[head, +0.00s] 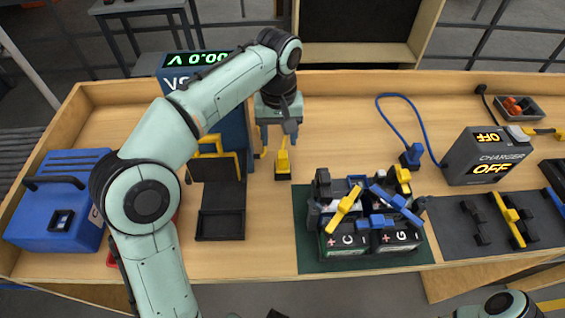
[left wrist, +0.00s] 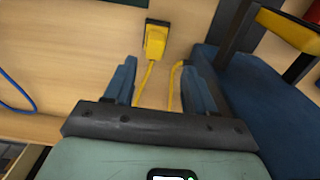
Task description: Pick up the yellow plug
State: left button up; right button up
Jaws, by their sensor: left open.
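The yellow plug (head: 283,158) stands on the wooden bench right of the voltmeter-like blue box, its dark end toward the front edge. In the left wrist view the yellow plug (left wrist: 156,42) lies beyond the fingertips, with a yellow cable running from it back between the fingers. My left gripper (head: 276,140) is open and empty, just behind the plug in the head view. Its two blue fingers (left wrist: 160,72) also show in the left wrist view, spread apart and not touching the plug. My right gripper is out of view; only part of that arm shows at bottom right.
A blue box with a green display (head: 195,60) and a black tray (head: 220,225) stand left of the plug. A battery pack with clamps (head: 358,240) sits on a green mat at right. A charger (head: 487,157) stands farther right.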

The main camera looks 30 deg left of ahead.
aim_at(282, 154)
pick_arm(q)
notch_tip(282, 154, down, 3)
jog(key=shift+w+f, duration=0.1)
jog(key=f, duration=0.2)
jog(key=f+b, duration=0.1)
jog(key=f, duration=0.1)
jog(key=shift+d+f, duration=0.1)
jog(key=shift+d, duration=0.3)
jog(key=shift+f+b, duration=0.3)
jog(key=shift+f, duration=0.25)
jog(key=c, duration=0.9)
